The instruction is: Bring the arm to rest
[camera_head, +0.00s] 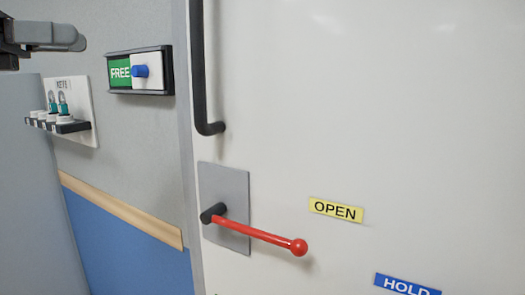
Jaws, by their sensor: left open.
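My left gripper (50,38) is at the top left corner of the head view. It is open and nothing shows between its fingers. It is apart from the door and the wall fittings. My right gripper does not show. A red lever (258,236) with a ball end sits on a grey plate (228,183) on the white door. The lever points right and slightly down, below the yellow OPEN label (336,210) and above the blue HOLD label (407,285).
A black vertical handle (199,70) is on the door (380,100). A sign reading FREE (120,72) with a blue knob (141,71) is on the wall. A KEYS rack (85,108) holds small teal-tagged items. A grey panel (35,190) stands at the left edge.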

